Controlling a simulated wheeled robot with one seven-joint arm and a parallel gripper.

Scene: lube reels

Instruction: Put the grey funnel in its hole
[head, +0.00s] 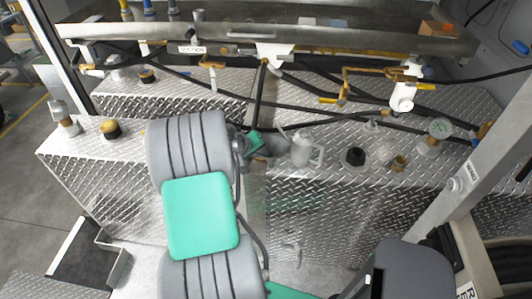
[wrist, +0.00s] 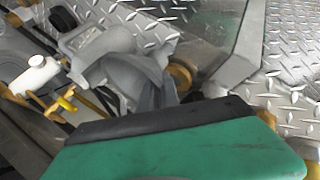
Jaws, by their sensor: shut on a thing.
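The grey funnel (head: 303,151) shows in the head view just right of my gripper (head: 262,149), above the diamond-plate tank top. In the wrist view the grey funnel (wrist: 146,78) lies just beyond the black-edged green part of my gripper. My gripper is shut on the funnel; its fingertips and the exact grip are largely hidden. I cannot tell whether the funnel touches the plate. A round brass-coloured fitting (wrist: 182,74) shows close to the funnel in the wrist view. I cannot make out which opening is the funnel's hole.
On the diamond-plate top (head: 335,185), a black cap (head: 355,157), a brass fitting (head: 399,163) and a round gauge (head: 440,128) stand right of the funnel. Black hoses and yellow-handled valves (head: 330,99) run behind. A metal post (head: 478,160) rises at the right.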

